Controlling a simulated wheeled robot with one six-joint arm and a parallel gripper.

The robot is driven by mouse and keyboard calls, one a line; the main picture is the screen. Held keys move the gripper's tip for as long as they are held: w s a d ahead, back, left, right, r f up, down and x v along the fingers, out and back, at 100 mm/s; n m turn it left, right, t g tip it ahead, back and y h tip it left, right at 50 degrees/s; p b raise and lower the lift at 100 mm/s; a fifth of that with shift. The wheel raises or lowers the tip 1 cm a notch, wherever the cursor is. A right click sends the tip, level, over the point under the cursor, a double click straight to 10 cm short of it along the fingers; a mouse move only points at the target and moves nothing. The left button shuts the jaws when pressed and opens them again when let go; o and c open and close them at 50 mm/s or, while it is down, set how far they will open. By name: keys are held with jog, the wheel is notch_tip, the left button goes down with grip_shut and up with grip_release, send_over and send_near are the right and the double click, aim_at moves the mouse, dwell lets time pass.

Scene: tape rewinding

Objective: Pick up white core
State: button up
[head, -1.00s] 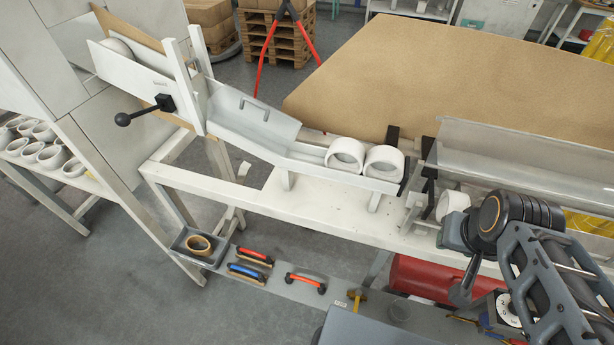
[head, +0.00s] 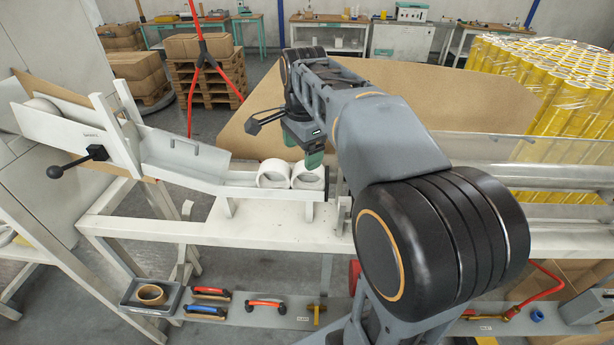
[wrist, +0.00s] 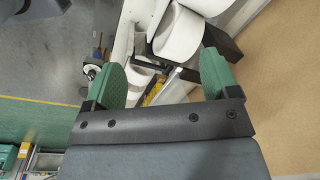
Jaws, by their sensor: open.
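Two white cores lie side by side at the low end of the chute in the head view, the left one (head: 271,183) and the right one (head: 308,184). My gripper (head: 311,160) is above the right core, its green fingers partly overlapping it in the picture. In the wrist view a large white core (wrist: 180,38) sits just beyond and between the open green fingers (wrist: 163,62), apart from them. Part of another core (wrist: 207,6) shows at the top edge. The gripper is empty.
The white chute (head: 185,157) slopes down to the cores, with a black-knobbed lever (head: 97,153) at its upper left. A brown board (head: 450,100) lies behind. A lower shelf holds a tray with a brown ring (head: 150,294) and several handled tools (head: 264,304).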

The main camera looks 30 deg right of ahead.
aim_at(299, 168)
jog(key=w+d+r+m+g, duration=0.1)
jog(key=w+d+r+m, duration=0.1)
jog(key=w+d+m, duration=0.35)
jog(key=shift+m, duration=0.85)
jog(key=f, duration=0.2)
jog(key=s+a+f, duration=0.1)
jog(key=f, duration=0.1)
jog(key=a+f, duration=0.1)
jog(key=f, duration=0.1)
jog(key=shift+s+f, duration=0.15)
jog(key=shift+s, duration=0.1)
jog(key=shift+s+f, duration=0.2)
jog(key=shift+f, duration=2.9)
jog(key=shift+c, duration=0.5)
jog(key=c, duration=0.7)
jog(key=shift+r, duration=0.1)
